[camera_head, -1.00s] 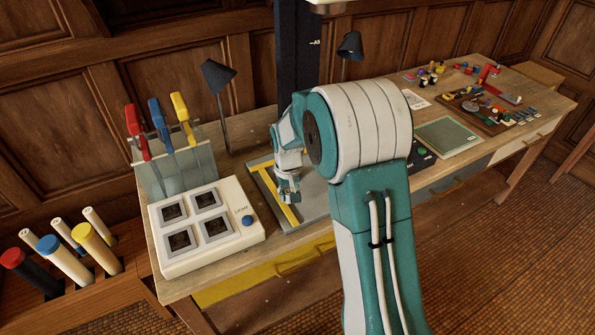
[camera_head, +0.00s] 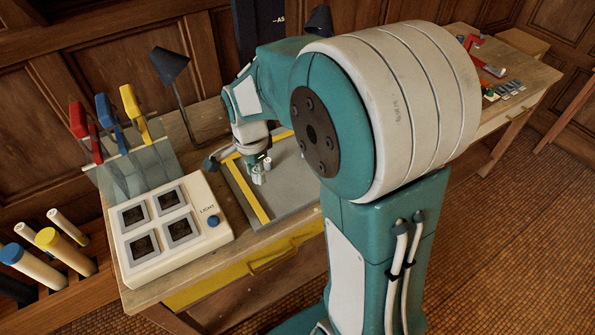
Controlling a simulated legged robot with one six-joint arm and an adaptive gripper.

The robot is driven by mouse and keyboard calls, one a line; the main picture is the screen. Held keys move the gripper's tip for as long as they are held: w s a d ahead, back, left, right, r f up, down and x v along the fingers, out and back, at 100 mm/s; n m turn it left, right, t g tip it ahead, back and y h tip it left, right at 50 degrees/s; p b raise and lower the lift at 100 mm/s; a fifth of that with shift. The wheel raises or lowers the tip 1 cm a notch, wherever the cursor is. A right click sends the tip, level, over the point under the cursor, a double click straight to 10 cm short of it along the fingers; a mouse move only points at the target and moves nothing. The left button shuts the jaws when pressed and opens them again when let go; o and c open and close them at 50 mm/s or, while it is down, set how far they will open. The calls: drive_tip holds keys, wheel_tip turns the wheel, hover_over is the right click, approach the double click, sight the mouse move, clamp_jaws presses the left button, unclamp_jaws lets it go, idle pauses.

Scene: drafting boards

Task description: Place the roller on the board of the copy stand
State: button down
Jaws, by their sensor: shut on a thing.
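My gripper (camera_head: 259,176) points down over the left part of the board, close to the yellow strip. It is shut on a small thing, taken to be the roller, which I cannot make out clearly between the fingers. A dark rounded piece juts out left of the gripper; I cannot tell what it belongs to. Whether the held thing touches the board is not clear. My arm hides the board's right side.
A white light box (camera_head: 170,232) with four dark slides stands left of the board. A clear rack with red, blue and yellow-handled tools (camera_head: 135,105) is behind it. A black lamp (camera_head: 170,66) stands beside the column. Bare board lies right of the gripper.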

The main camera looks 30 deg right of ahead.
drive_tip(key=w+d+f, duration=0.1)
drive_tip(key=d+f, duration=0.2)
drive_tip(key=d, duration=0.4)
hover_over(297, 186)
wheel_tip(297, 186, down, 6)
drive_tip(key=shift+f, duration=0.1)
wheel_tip(297, 186, down, 2)
drive_tip(key=shift+d+f, duration=0.1)
drive_tip(key=shift+f, duration=0.5)
drive_tip(key=shift+a, duration=0.3)
drive_tip(key=shift+c, duration=1.9)
unclamp_jaws()
drive_tip(key=shift+d+f, duration=0.1)
drive_tip(key=shift+d, duration=0.1)
